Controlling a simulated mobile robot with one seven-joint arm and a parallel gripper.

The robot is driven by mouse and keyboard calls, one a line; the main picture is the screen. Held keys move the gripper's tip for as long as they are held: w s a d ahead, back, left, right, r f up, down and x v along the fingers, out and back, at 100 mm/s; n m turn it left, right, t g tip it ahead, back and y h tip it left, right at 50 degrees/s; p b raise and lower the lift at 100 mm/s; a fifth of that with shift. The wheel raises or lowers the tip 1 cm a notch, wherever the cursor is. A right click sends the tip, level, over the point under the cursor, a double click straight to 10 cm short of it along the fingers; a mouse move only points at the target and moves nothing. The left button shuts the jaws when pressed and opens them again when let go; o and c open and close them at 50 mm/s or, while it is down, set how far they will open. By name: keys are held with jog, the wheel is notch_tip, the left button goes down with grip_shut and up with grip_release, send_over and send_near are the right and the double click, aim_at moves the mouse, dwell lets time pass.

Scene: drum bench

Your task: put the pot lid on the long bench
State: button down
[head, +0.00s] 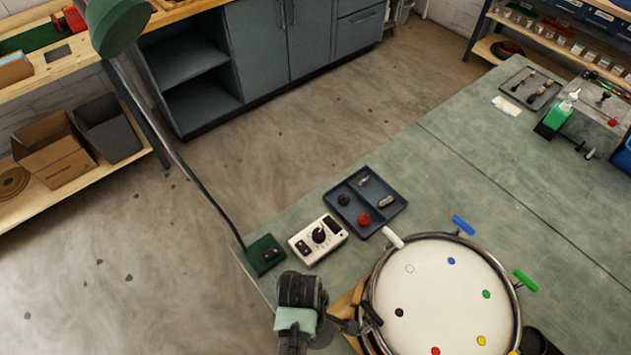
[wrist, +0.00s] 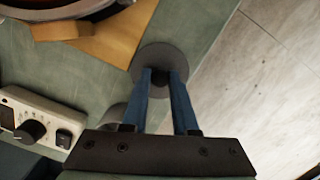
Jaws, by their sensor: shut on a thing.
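The pot lid (wrist: 150,56) is a dark grey round disc in the wrist view, at the fingertips of my gripper (wrist: 160,78). The two blue fingers are shut on its middle, where a dark knob is partly hidden between them. The disc overlaps the edge of the long bench (wrist: 205,25), with pale floor beyond; I cannot tell whether it touches the top. In the head view my gripper (head: 302,292) is over the near edge of the green-topped long bench (head: 440,185), left of the drum. The lid is largely hidden there by my arm.
A drum (head: 440,295) with coloured pegs stands on wooden support to the right. A white control box (head: 318,239), a divided tray (head: 366,200) and a green lamp base (head: 265,255) stand behind my gripper.

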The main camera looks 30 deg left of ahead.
jog(key=shift+f, duration=0.2)
jog(key=c, duration=0.7)
grip_release()
jog(key=shift+r, duration=0.15)
jog(key=r, duration=0.4)
jog(key=a+r, duration=0.1)
jog(key=r, duration=0.8)
jog(key=shift+a, duration=0.2)
